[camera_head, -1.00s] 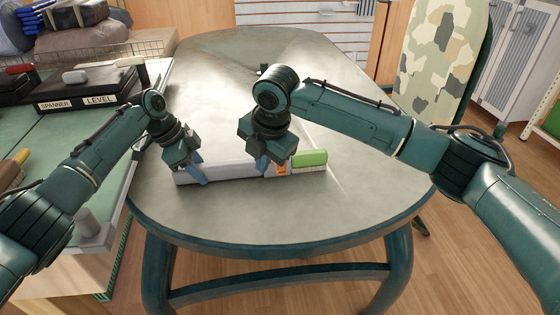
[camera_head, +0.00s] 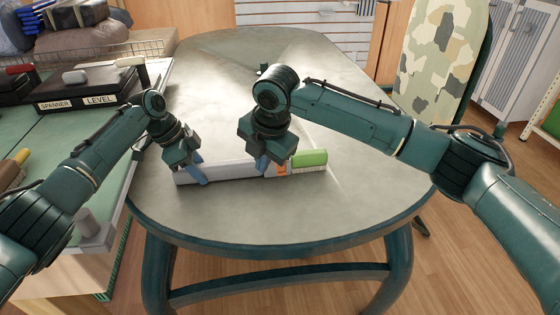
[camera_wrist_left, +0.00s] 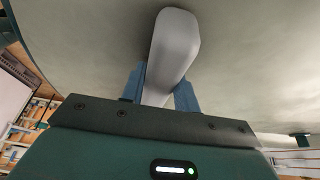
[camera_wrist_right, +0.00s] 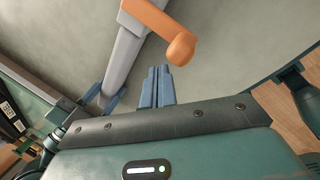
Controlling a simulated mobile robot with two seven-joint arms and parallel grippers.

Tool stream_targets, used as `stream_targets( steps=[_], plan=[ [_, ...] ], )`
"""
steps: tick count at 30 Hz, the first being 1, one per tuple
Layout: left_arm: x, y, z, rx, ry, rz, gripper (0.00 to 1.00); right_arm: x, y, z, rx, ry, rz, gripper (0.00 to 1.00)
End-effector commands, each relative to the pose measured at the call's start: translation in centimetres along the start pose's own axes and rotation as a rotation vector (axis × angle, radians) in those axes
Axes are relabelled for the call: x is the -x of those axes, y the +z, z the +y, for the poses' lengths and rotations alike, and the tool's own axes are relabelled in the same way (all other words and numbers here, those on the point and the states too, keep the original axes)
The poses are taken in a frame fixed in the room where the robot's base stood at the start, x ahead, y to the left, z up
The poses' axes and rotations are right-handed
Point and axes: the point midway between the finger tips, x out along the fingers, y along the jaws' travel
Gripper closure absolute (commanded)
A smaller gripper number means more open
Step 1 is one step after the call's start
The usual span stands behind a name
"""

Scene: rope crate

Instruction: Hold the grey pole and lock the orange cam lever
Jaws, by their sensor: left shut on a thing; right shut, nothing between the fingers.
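The grey pole (camera_head: 230,170) lies on the table, roughly left to right in the head view. My left gripper (camera_head: 198,172) is shut around the pole near its left end; the left wrist view shows the pole (camera_wrist_left: 172,50) between the blue fingers (camera_wrist_left: 160,92). The orange cam lever (camera_wrist_right: 160,30) sticks out sideways from the pole in the right wrist view, ending in a rounded knob. In the head view the lever (camera_head: 282,170) is mostly hidden by my right gripper (camera_head: 262,165). The right fingers (camera_wrist_right: 158,88) are shut and empty, just beside the knob, apart from it in that view.
A green block-like piece (camera_head: 309,158) sits at the pole's right end. The table (camera_head: 250,215) is otherwise clear. A green bench on the left holds toolboxes (camera_head: 90,95). A camouflage board (camera_head: 440,50) stands behind at the right.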

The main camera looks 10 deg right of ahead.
Motion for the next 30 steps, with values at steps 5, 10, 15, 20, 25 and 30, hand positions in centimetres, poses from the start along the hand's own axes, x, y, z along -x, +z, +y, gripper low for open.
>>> stream_targets(
  steps=[5, 10, 15, 20, 25, 30],
  plan=[
    [-0.4, 0.2, 0.2, 0.002, 0.009, -0.005, 1.00, 0.0, 0.0, 0.0, 0.000, 0.000, 0.000, 1.00],
    [-0.4, 0.2, 0.2, 0.002, 0.009, -0.005, 1.00, 0.0, 0.0, 0.0, 0.000, 0.000, 0.000, 1.00],
    [-0.4, 0.2, 0.2, 0.002, 0.009, -0.005, 1.00, 0.0, 0.0, -0.1, 0.000, 0.000, 0.000, 1.00],
    [-0.4, 0.2, 0.2, 0.002, 0.009, -0.005, 1.00, 0.0, 0.5, -0.5, -0.001, -0.001, 0.000, 1.00],
    [-0.4, 0.2, 0.2, 0.002, 0.009, -0.005, 1.00, 0.1, 1.0, -1.0, -0.001, -0.001, 0.000, 1.00],
    [-0.4, 0.2, 0.2, 0.002, 0.009, -0.005, 1.00, 0.2, 1.6, -1.5, -0.001, -0.001, 0.000, 1.00]
  ],
)
